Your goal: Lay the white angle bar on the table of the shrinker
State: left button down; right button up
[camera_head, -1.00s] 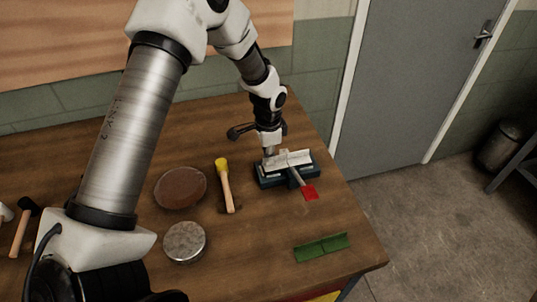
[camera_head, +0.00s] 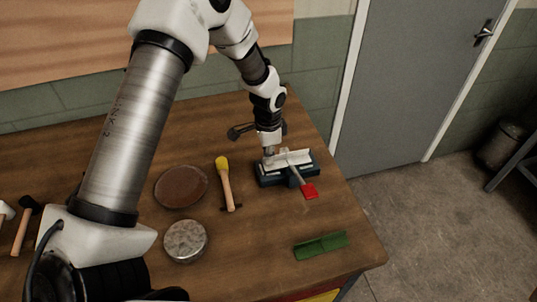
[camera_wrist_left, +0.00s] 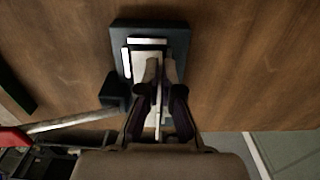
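The white angle bar (camera_head: 297,157) lies at the top of the shrinker, roughly level along it. The shrinker (camera_head: 270,182) is a dark blue block on the wooden table with a grey lever ending in a red grip (camera_head: 309,191). My left gripper (camera_head: 268,153) points down at the bar's left part. In the left wrist view, its fingertips (camera_wrist_left: 160,72) are close together with a thin white strip of the bar (camera_wrist_left: 158,112) between them, above the shrinker (camera_wrist_left: 178,40). Whether the bar's underside touches the shrinker is hard to see. My right gripper is not in view.
A yellow-headed mallet (camera_head: 226,183), a round brown disc (camera_head: 181,187) and a round grey disc (camera_head: 185,241) lie left of the shrinker. A green angle piece (camera_head: 320,245) lies near the front right edge. A dark tool (camera_head: 241,131) is behind. Bare wood lies between them.

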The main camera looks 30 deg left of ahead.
pick_arm(q)
jog(key=shift+f, duration=0.55)
jog(key=c, duration=1.2)
grip_release()
jog(key=shift+c, duration=0.2)
notch_tip(320, 180, up, 12)
